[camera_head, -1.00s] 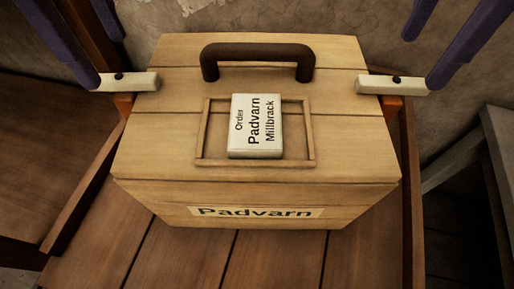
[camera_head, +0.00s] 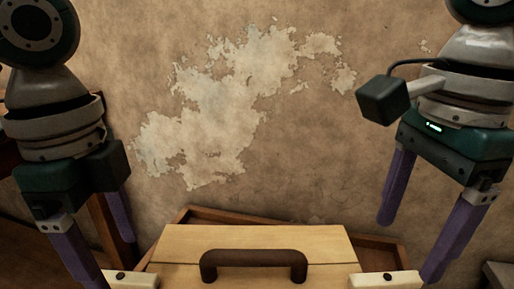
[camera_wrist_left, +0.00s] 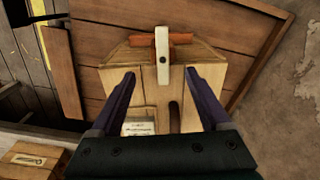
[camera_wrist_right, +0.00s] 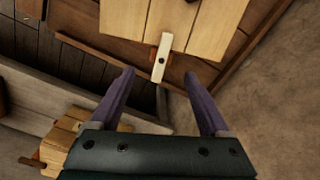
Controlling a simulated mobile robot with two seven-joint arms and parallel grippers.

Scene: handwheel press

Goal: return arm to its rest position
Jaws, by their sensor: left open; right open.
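The wooden box (camera_head: 190,243) with its dark carry handle (camera_head: 253,257) shows only partly at the bottom of the head view. A white bar pivots at its left end (camera_head: 132,279) and another at its right end (camera_head: 385,281). My right gripper (camera_head: 408,252) is open and empty, above the right end. My left gripper (camera_head: 115,262) is open, beside the left end; its fingers are partly cut off. In the left wrist view, a white bar (camera_wrist_left: 162,58) appears between the open fingertips. In the right wrist view, the other bar (camera_wrist_right: 161,58) appears likewise. Neither gripper visibly touches the box.
A plaster wall (camera_head: 300,140) with a peeled patch rises behind the box. The box stands on a wooden surface with a raised edge (camera_head: 230,213). Another wooden box (camera_wrist_left: 30,165) shows at the lower left of the left wrist view. Open space lies between the arms.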

